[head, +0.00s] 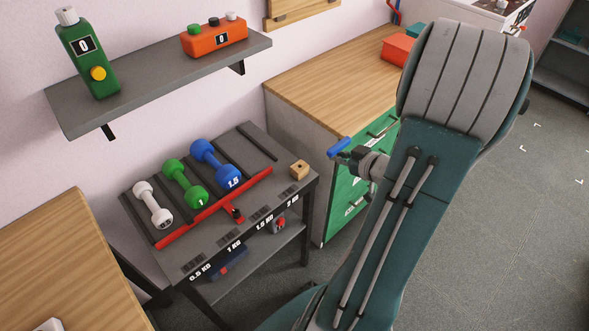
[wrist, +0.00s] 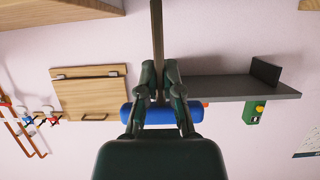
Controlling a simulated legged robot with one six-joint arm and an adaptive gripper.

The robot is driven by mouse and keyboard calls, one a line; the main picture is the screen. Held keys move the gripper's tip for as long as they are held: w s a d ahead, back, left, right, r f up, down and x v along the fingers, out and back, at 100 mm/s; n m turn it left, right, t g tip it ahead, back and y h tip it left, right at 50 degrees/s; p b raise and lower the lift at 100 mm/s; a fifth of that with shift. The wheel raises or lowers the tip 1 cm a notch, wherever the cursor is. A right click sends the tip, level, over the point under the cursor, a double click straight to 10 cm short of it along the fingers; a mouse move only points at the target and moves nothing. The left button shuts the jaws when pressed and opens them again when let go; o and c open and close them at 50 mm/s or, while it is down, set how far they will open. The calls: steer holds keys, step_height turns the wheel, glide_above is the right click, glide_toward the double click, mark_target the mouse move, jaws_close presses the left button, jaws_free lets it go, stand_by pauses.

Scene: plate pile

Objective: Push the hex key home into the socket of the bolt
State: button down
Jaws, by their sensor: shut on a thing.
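The hex key has a blue cylindrical handle (head: 339,147), which sticks out to the left of my gripper (head: 352,157) in the head view. In the wrist view my gripper (wrist: 159,76) is shut on the hex key. Its blue handle (wrist: 160,113) lies crosswise behind the fingers, and a long dark shaft (wrist: 157,30) runs up out of the top of the picture. The far tip of the shaft is out of view. A small wooden block (head: 300,170) with a dark spot on top sits on the rack below and left of my gripper. I cannot make out the bolt or its socket.
The sloped rack (head: 275,205) holds white, green and blue dumbbells (head: 217,165). A wall shelf (head: 160,85) carries a green box (head: 88,60) and an orange box (head: 214,40). A wood-topped cabinet (head: 330,75) stands behind my arm. Open floor lies to the right.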

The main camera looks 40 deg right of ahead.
steer(key=shift+s+d, duration=0.1)
steer(key=shift+s, duration=0.05)
glide_above(300, 161)
steer(key=s+a, duration=0.1)
steer(key=s, duration=0.2)
step_height(300, 161, down, 8)
steer(key=shift+w+a+f, duration=0.15)
steer(key=shift+f, duration=0.1)
steer(key=shift+w+f, duration=0.45)
steer(key=shift+f, duration=0.7)
steer(key=shift+w+f, duration=0.2)
steer(key=shift+f, duration=0.7)
steer(key=shift+f, duration=0.2)
steer(key=c, duration=0.8)
jaws_free()
steer(key=shift+s, duration=0.15)
